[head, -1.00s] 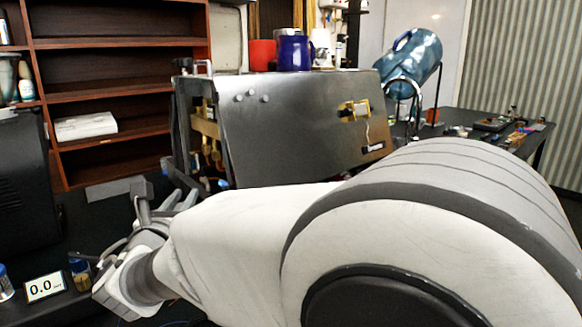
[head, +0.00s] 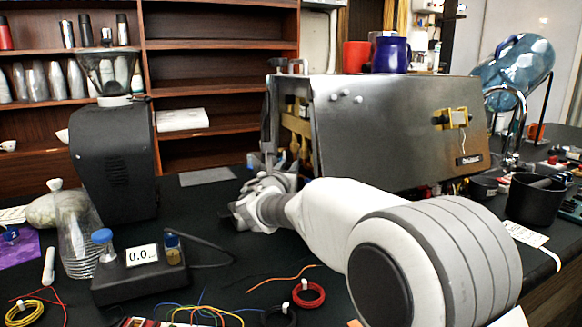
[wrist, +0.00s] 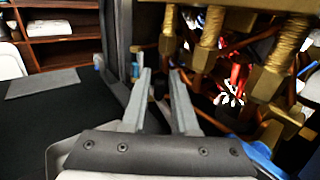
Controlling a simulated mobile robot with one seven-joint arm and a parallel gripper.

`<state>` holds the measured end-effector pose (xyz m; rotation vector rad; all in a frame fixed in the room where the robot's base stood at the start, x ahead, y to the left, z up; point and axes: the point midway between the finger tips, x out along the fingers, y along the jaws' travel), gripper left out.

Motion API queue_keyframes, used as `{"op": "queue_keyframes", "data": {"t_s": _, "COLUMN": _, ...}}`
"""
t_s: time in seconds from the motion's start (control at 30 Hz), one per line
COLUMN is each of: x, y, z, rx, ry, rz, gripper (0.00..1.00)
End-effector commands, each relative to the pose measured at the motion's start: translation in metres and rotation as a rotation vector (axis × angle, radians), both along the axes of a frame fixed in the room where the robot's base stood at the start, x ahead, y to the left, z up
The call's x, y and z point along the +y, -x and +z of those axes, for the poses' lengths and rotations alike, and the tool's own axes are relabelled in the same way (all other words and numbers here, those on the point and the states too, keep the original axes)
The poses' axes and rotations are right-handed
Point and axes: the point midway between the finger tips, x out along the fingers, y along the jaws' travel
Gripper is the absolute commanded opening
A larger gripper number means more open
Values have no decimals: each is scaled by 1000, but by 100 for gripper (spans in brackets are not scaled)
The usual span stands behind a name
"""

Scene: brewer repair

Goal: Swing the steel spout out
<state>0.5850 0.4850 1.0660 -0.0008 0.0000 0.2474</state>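The steel-cased brewer (head: 390,130) stands at the back of the dark table, its left side open on brass fittings (head: 293,130). I cannot tell which one is the spout. My gripper (head: 268,182) is low, by the brewer's open left side. In the wrist view my gripper (wrist: 160,76) has its fingers apart, beside the brass fittings (wrist: 210,45). No spout is clearly visible between them.
A black grinder (head: 112,160) stands at the left. A scale (head: 140,275), a clear cup and coloured wire coils lie in front. Mugs (head: 390,54) stand on the brewer. A black pot (head: 540,198) is at the right. The table left of my gripper is fairly clear.

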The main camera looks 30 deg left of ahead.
Motion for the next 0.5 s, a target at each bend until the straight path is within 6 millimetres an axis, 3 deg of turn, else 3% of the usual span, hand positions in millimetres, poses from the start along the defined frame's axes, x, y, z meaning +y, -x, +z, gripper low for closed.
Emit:
{"op": "queue_keyframes", "data": {"t_s": 0.27, "x": 0, "y": -1, "z": 0, "rx": 0, "ry": 0, "rz": 0, "gripper": 26}}
{"op": "queue_keyframes", "data": {"t_s": 0.4, "x": 0, "y": -1, "z": 0, "rx": 0, "ry": -1, "rz": 0, "gripper": 0}}
{"op": "queue_keyframes", "data": {"t_s": 0.5, "x": 0, "y": -1, "z": 0, "rx": 0, "ry": -1, "rz": 0, "gripper": 0}}
